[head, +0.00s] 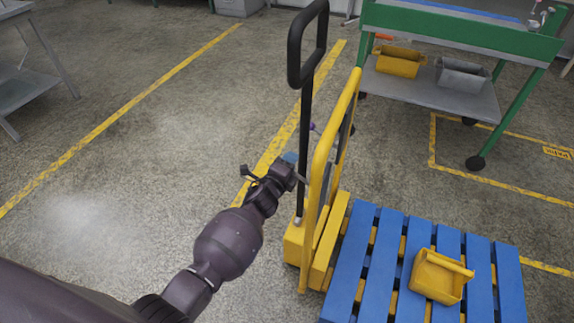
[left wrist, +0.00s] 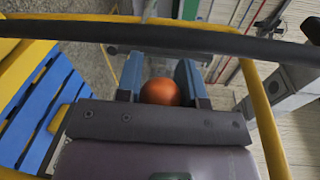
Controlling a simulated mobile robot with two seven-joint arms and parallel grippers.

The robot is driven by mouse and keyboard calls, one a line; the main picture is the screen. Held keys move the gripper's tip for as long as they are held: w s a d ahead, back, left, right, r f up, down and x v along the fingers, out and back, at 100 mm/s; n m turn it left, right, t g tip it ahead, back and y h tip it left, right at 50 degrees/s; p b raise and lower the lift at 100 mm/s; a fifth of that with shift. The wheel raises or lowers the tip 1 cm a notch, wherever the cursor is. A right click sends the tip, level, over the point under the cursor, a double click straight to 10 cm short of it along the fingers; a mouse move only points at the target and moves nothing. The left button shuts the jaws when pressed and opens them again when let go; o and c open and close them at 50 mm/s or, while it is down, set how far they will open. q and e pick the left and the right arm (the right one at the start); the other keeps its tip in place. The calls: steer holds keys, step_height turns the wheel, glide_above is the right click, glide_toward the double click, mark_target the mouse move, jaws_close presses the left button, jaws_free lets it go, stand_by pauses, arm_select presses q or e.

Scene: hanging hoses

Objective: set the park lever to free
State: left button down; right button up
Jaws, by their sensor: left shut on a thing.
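My left gripper (head: 290,159) is beside the yellow upright frame of a hand truck (head: 322,160), at its left side. In the left wrist view its two blue fingers stand on either side of an orange ball knob (left wrist: 160,92), and it is shut on this knob. I take the knob for the park lever's; the lever's shaft and its position are hidden. In the head view the knob is hidden by the gripper. The truck's black loop handle (head: 293,50) rises above the frame. A small purple knob (head: 312,126) shows behind the frame. My right gripper is out of view.
A blue pallet (head: 357,245) with a yellow bin (head: 437,277) on it lies right of the truck. A green workbench (head: 455,33) with a yellow bin (head: 399,62) and a grey bin (head: 461,76) stands behind. Open floor lies to the left, with a metal table (head: 30,85) beyond.

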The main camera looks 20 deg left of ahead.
arm_select(q)
steer(key=shift+r, duration=0.15)
steer(key=c, duration=0.7)
jaws_free()
steer(key=shift+d, duration=0.1)
steer(key=shift+c, duration=0.2)
steer(key=shift+s, duration=0.1)
steer(key=shift+s, duration=0.25)
steer(key=s+a+r+p, duration=0.1)
steer(key=s+p, duration=0.1)
steer(key=s, duration=0.8)
steer(key=shift+r, duration=0.15)
steer(key=shift+a, duration=0.1)
